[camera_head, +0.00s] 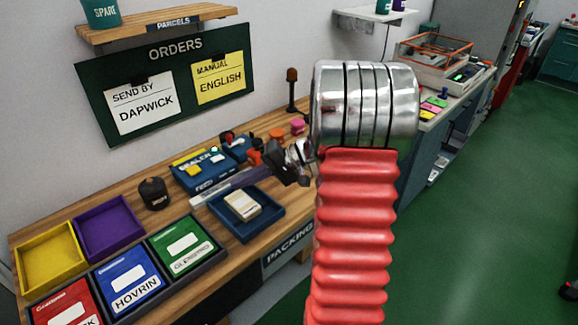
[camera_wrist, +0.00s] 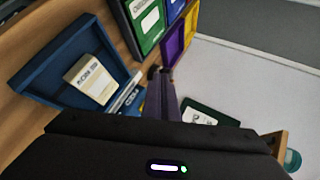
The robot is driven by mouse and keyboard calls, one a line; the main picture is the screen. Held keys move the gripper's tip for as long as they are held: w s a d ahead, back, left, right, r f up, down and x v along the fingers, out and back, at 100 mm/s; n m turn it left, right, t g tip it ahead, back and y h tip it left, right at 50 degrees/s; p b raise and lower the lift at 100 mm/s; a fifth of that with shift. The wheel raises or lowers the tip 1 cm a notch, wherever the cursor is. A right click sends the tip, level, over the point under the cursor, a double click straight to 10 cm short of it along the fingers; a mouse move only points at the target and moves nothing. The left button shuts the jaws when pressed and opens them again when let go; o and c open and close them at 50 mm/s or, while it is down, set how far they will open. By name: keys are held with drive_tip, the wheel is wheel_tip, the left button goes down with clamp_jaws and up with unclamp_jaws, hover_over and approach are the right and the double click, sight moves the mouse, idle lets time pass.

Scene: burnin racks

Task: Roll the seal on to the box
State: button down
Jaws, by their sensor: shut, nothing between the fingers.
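A small cream box (camera_head: 242,204) with a printed top lies inside a blue tray (camera_head: 262,230) on the wooden bench. In the wrist view the cream box (camera_wrist: 90,78) lies in the same tray (camera_wrist: 42,62), at the upper left. A blue holder marked like "SEALER" (camera_head: 205,188) stands behind the tray, with yellow and white pieces on it. I cannot make out the seal for certain. My gripper (camera_head: 276,158) is dark and small in the head view, above the bench behind and right of the tray. It is shut and holds nothing. My red arm sleeve hides part of the bench.
A dark cap-like item (camera_head: 153,193) stands left of the holder. Yellow (camera_head: 47,255) and purple (camera_head: 108,228) trays and labelled red, blue and green (camera_head: 182,245) bins fill the left end. An orders board (camera_head: 165,85) hangs behind. Green floor lies open at right.

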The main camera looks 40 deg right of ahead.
drive_tip(key=s+d+f+m+t+h, duration=0.1)
drive_tip(key=d+f+m+t, duration=0.1)
drive_tip(key=d, duration=0.7)
drive_tip(key=s+d+f+m+t+h, duration=0.1)
drive_tip(key=d+f+t, duration=0.3)
drive_tip(key=d, duration=0.5)
drive_tip(key=d+f+m+t+h, duration=0.2)
drive_tip(key=d+f, duration=0.3)
drive_tip(key=d, duration=0.4)
drive_tip(key=shift+s+d+f+m+t+h, duration=0.15)
drive_tip(key=shift+s+f+m+t+h, duration=0.25)
drive_tip(key=shift+m+t, duration=0.3)
drive_tip(key=shift+w, duration=0.15)
drive_tip(key=x, duration=0.9)
drive_tip(key=shift+w+a, duration=0.25)
drive_tip(key=shift+w, duration=0.1)
drive_tip(key=shift+s, duration=0.1)
